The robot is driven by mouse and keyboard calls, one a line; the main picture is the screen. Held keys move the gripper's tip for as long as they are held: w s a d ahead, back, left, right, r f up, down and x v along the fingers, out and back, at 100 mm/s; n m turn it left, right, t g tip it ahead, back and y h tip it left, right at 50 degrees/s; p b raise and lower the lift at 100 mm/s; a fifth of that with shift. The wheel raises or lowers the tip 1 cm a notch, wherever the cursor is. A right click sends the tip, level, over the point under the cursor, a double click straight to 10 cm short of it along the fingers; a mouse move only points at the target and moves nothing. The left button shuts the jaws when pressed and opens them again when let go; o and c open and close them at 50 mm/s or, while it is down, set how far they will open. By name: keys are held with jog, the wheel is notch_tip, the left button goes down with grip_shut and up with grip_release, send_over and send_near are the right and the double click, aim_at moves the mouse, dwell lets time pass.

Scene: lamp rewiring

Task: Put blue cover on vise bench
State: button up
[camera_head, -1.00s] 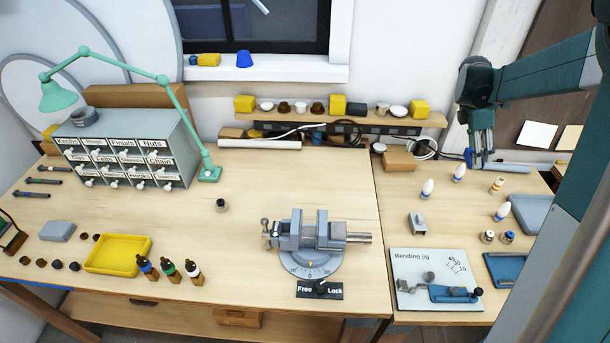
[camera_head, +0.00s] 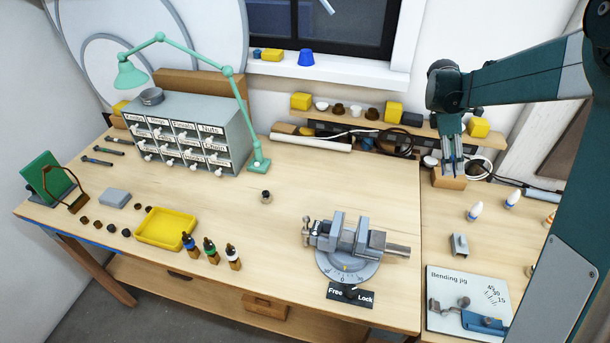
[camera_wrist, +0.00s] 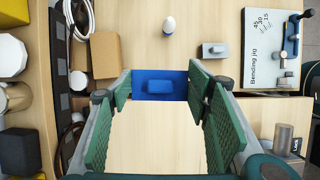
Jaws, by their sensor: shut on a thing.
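The blue cover (camera_wrist: 160,86) is a flat blue plate with a raised block in its middle. In the wrist view it sits between the fingertips of my gripper (camera_wrist: 160,94), which is shut on it. In the head view my gripper (camera_head: 453,166) hangs near the back of the right bench (camera_head: 434,228), in front of a cardboard box; I cannot make out the cover there. The vise bench (camera_head: 310,190) is the large wooden one to the left. The grey vise (camera_head: 350,238) stands on its front right part.
The cardboard box (camera_head: 450,178) and a cable coil (camera_head: 478,166) are close to my gripper. The bending jig (camera_head: 460,300) lies on the right bench. A yellow tray (camera_head: 165,228), dropper bottles, a drawer cabinet (camera_head: 190,130) and a green lamp occupy the vise bench. Its middle is mostly clear.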

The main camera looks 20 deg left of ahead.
jog(key=s+a+p, duration=0.1)
jog(key=s+a, duration=0.2)
jog(key=a, duration=0.9)
jog(key=s+a, duration=0.3)
jog(key=a, duration=0.9)
jog(key=s+a+p, duration=0.1)
jog(key=s+a, duration=0.2)
jog(key=a, duration=0.9)
jog(key=s+a+p, duration=0.1)
jog(key=s+a, duration=2.1)
jog(key=a, duration=0.4)
jog(key=shift+w+d+f, duration=0.1)
jog(key=shift+f, duration=1.05)
jog(key=shift+d+f, duration=0.1)
jog(key=shift+f, duration=1)
jog(key=shift+f, duration=0.1)
jog(key=shift+f, duration=3.05)
jog(key=shift+f+p, duration=0.1)
jog(key=shift+p, duration=0.2)
